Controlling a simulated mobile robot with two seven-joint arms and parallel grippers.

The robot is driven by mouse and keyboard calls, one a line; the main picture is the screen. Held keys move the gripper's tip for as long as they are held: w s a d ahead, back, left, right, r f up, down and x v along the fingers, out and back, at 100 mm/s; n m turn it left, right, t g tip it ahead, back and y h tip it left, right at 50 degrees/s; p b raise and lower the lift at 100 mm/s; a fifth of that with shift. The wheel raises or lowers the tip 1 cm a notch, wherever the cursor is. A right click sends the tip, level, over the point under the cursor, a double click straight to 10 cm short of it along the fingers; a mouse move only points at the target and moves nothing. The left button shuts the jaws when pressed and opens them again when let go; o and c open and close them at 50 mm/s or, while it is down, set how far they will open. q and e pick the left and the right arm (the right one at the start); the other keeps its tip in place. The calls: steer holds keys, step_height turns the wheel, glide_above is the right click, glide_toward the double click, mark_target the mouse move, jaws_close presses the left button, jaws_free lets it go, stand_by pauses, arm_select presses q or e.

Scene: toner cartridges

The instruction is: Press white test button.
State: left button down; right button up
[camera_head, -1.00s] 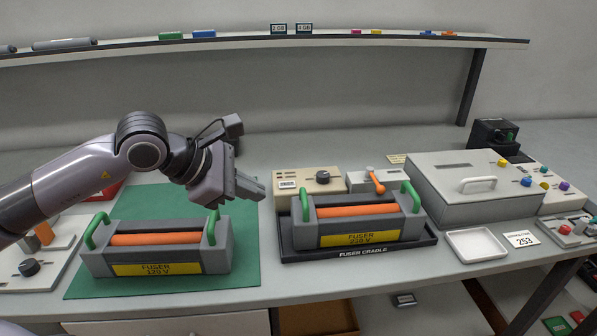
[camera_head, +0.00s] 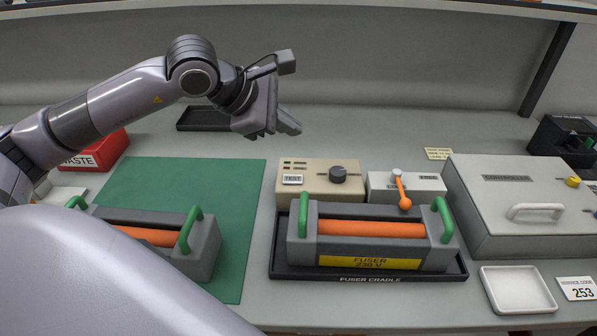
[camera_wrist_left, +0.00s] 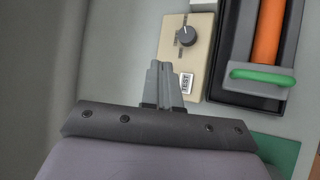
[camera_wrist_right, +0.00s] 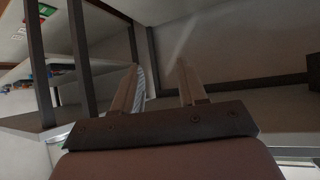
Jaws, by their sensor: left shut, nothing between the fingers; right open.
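The white test button (camera_head: 292,180), marked TEST, sits at the front left of a beige box (camera_head: 320,172) with a dark knob (camera_head: 338,174). It also shows in the left wrist view (camera_wrist_left: 187,82), just right of the fingertips. My left gripper (camera_head: 290,125) is shut and empty, above and behind the button in the head view, apart from it as far as I can tell. In the left wrist view its closed fingers (camera_wrist_left: 160,68) lie beside the box's edge. My right gripper (camera_wrist_right: 160,75) is open and empty, seen only in its own wrist view.
A fuser marked 230 V (camera_head: 370,240) sits in the black cradle (camera_head: 285,274) in front of the box. A grey unit with an orange lever (camera_head: 402,190) stands right of it. Another fuser (camera_head: 205,245) lies on the green mat (camera_head: 240,190), partly hidden by my arm.

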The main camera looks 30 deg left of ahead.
mark_target(289, 181)
arm_select(q)
steer(key=shift+s, duration=0.1)
arm_select(e)
steer(key=shift+s, duration=0.2)
arm_select(q)
steer(key=shift+f, duration=0.1)
arm_select(e)
steer(key=shift+f, duration=0.15)
arm_select(q)
step_height(289, 181, down, 8)
steer(key=b, duration=0.5)
steer(key=shift+f+b, duration=0.15)
steer(key=shift+b, duration=0.25)
steer(key=shift+f, duration=0.15)
arm_select(e)
steer(key=f, duration=0.2)
steer(key=a+f, duration=0.1)
steer(key=f, duration=0.1)
steer(key=shift+w+a, duration=0.1)
steer(key=shift+w, duration=0.3)
steer(key=shift+w+r, duration=0.1)
steer(key=shift+r, duration=0.1)
steer(key=shift+f, duration=0.2)
steer(key=shift+r, duration=0.2)
